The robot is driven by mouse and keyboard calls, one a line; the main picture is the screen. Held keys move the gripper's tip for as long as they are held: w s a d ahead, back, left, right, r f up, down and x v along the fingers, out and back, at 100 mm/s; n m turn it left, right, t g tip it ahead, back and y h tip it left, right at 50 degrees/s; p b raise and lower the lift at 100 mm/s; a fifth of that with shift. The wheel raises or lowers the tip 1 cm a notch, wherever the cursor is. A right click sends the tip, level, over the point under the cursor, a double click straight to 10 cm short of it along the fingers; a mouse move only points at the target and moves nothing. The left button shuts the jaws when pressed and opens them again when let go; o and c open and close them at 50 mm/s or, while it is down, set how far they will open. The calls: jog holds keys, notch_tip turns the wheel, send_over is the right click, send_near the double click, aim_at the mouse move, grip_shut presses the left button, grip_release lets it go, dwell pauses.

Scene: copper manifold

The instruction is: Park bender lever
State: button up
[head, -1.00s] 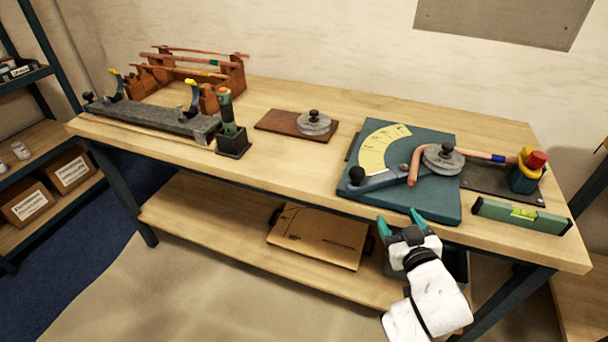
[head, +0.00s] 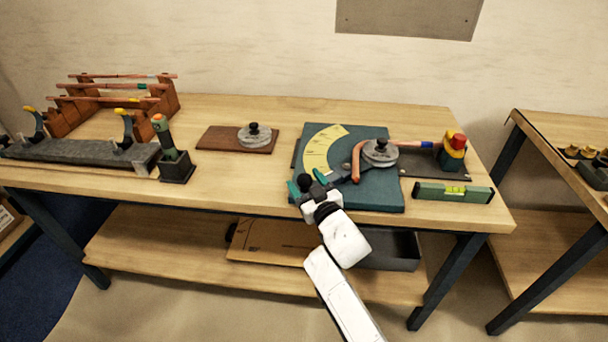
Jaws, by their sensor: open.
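The bender (head: 375,196) is a teal plate with a yellow angle scale (head: 320,150) and a round grey die (head: 380,153). A copper tube (head: 356,165) is bent around the die and points toward the plate's front. The bender lever (head: 339,174) runs from the die to a black knob (head: 305,181) at the plate's left front. My gripper (head: 307,182) is open, with its teal fingertips on either side of the knob in the picture. I cannot tell whether they touch it. The hand hides part of the lever.
A green level (head: 453,193) lies right of the bender, near a red and yellow clamp (head: 454,150). A wooden board with a spare die (head: 254,135) lies to the left. A green-handled tool stands in a black holder (head: 176,168). Bare benchtop separates them.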

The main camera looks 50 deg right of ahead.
jog(key=shift+w+d, duration=0.25)
jog(key=shift+w, duration=0.3)
jog(key=shift+c, duration=0.2)
grip_shut()
